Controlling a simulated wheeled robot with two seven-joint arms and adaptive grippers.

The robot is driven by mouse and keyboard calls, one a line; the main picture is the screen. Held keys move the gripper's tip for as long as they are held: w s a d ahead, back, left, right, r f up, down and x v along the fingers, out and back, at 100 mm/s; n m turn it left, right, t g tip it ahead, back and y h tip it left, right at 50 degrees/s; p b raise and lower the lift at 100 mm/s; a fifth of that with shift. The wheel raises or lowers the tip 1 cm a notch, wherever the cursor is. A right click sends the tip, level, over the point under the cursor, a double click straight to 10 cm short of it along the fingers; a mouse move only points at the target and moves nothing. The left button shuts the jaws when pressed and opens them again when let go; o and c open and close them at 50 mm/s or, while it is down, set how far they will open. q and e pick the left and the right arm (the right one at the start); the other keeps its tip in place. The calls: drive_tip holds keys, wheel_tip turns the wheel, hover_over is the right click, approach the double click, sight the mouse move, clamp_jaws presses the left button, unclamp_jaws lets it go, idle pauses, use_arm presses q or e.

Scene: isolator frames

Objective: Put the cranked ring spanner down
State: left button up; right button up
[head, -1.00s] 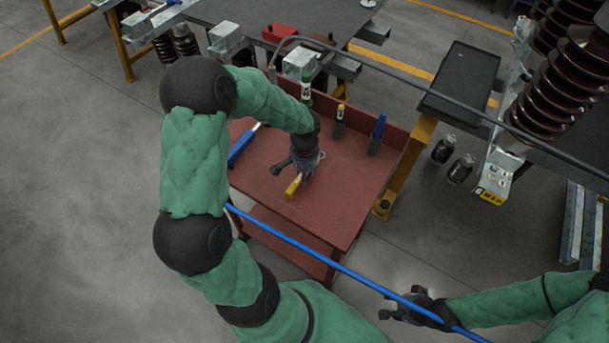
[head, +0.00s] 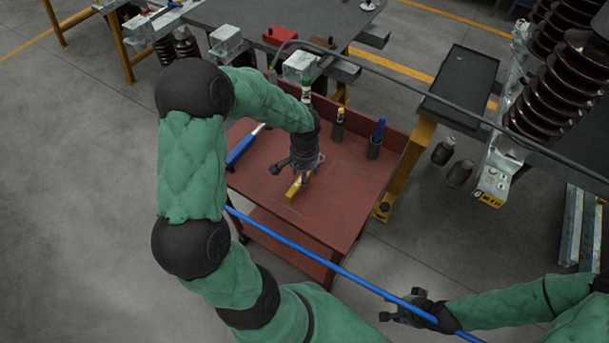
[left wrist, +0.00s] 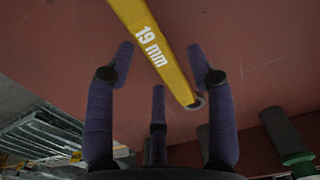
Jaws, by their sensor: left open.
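The cranked ring spanner (head: 294,189) is yellow and lies on the red trolley top (head: 335,205), partly hidden by my left gripper in the head view. In the left wrist view the spanner (left wrist: 160,48) carries the mark "19 mm" and runs diagonally past the fingertips, with one end near the right-hand finger. My left gripper (left wrist: 166,62) is open, its fingers apart and pointing at the spanner. My right gripper (head: 398,312) is at the lower right, away from the trolley; its jaws are too small to read.
A blue-handled tool (head: 243,148) lies at the trolley's left. Dark holders with a yellow-topped tool (head: 340,116) and a blue tool (head: 379,128) stand at its back. A long blue rod (head: 310,253) crosses in front of the trolley. The trolley's front right is clear.

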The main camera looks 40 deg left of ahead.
use_arm(q)
wheel_tip(320, 180, up, 10)
drive_tip(key=p, duration=0.3)
drive_tip(key=shift+r, duration=0.25)
